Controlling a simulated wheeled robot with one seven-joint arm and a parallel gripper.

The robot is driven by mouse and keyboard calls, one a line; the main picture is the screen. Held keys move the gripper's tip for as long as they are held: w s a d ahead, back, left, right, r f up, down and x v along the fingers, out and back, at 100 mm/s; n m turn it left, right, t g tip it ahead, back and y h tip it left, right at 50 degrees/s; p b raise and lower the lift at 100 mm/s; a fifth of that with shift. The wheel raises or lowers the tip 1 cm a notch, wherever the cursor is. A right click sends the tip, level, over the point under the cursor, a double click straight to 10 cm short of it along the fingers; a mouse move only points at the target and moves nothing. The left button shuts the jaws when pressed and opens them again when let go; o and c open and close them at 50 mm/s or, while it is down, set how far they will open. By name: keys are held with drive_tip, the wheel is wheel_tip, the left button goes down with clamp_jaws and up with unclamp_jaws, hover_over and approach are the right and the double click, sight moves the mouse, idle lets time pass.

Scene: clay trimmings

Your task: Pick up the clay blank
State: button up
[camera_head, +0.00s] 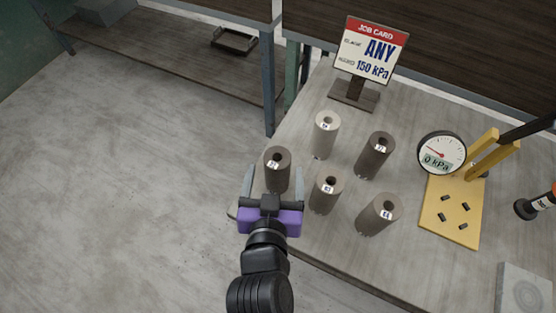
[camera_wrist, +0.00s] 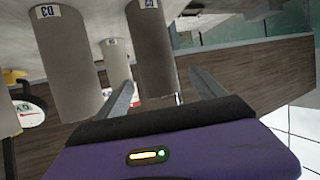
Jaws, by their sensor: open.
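Several upright clay blanks with centre holes and small labels stand on the table. The front-left dark blank (camera_head: 277,175) is directly ahead of my gripper (camera_head: 274,174), whose fingers spread to either side of it in the head view. My gripper is open and holds nothing. In the wrist view, a grey-brown blank (camera_wrist: 152,50) appears between the two fingers (camera_wrist: 157,88), apart from both. Its exact depth between the fingertips is unclear.
A job card sign (camera_head: 371,50) reading ANY, 150 kPa stands at the back. A gauge (camera_head: 442,153) showing 0 kPa and a yellow stand (camera_head: 455,215) are on the right. Open floor lies left of the table.

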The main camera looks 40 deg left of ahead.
drive_tip(key=p+x, duration=0.1)
drive_tip(key=x, duration=0.6)
drive_tip(key=shift+w+f+p, duration=0.2)
drive_tip(key=shift+p, duration=0.1)
clamp_jaws()
drive_tip(key=shift+r, duration=0.1)
